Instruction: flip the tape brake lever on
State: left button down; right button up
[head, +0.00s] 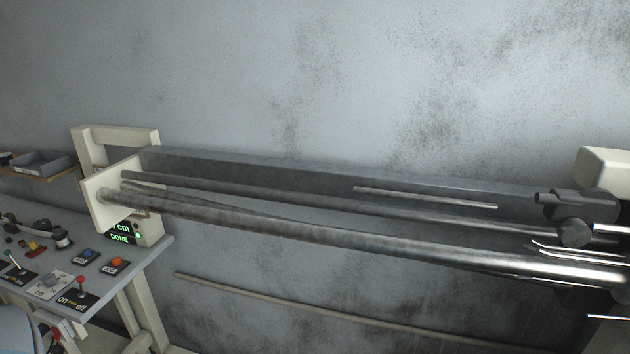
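A small lever with a red knob (80,287) stands up from a black plate marked "On" and "Off" (76,302) near the front of the grey control table at the left. The small print between these words is too small to read, so I cannot confirm it is the tape brake lever. Another small lever (14,262) stands on a dark plate (18,276) farther left; its label is not readable. Neither of my grippers can be made out in the head view.
The control table (150,255) also holds a blue button (87,254), an orange-red button (116,263) and a green-lit display (120,232) reading "DONE". Long metal rods (330,233) run from a cream end frame (104,199) to a dark mechanism (578,208) at right. Bins (42,163) sit behind.

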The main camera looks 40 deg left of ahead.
aim_at(81, 278)
jog(key=u, duration=2.55)
jog(key=i+l+z, duration=0.2)
jog(key=i+l, duration=0.15)
jog(key=i+l+z, duration=0.2)
jog(key=i, duration=0.25)
jog(key=l, duration=0.1)
